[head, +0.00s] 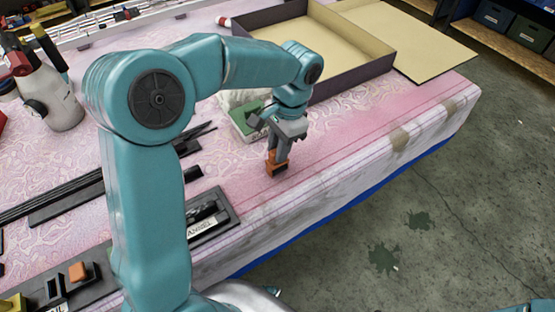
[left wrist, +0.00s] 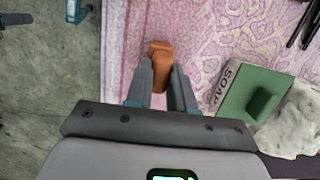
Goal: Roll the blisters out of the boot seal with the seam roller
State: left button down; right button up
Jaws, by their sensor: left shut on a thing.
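My left gripper (head: 278,152) is shut on an orange-brown block-like piece (head: 277,168) with a dark lower end, over the pink patterned table near its front edge. Whether its lower end touches the table, I cannot tell. In the left wrist view, the orange-brown piece (left wrist: 160,57) sticks out beyond the fingertips of my left gripper (left wrist: 160,85). Its shape does not clearly show whether it is the seam roller. I cannot make out the boot seal or any blisters.
A green block in a tray marked SOAP (left wrist: 226,92) and a pale crumpled cloth (left wrist: 293,122) lie beside the gripper. A shallow open box (head: 345,77) stands behind. Black strips (head: 75,190), a dark tool tray (head: 222,223) and a spray bottle (head: 50,95) are left.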

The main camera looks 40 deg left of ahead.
pick_arm(q)
jog(key=shift+s+p+v, duration=0.15)
jog(key=shift+p+v, duration=0.6)
jog(key=shift+v, duration=0.15)
jog(key=shift+s+p+v, duration=0.2)
jog(key=shift+p+v, duration=0.5)
jog(key=shift+v, duration=0.15)
jog(key=shift+s+p+v, duration=0.15)
jog(key=shift+p+v, duration=0.6)
jog(key=shift+v, duration=0.15)
jog(key=shift+a, duration=0.2)
jog(key=shift+s+d, duration=0.1)
jog(key=shift+s, duration=0.05)
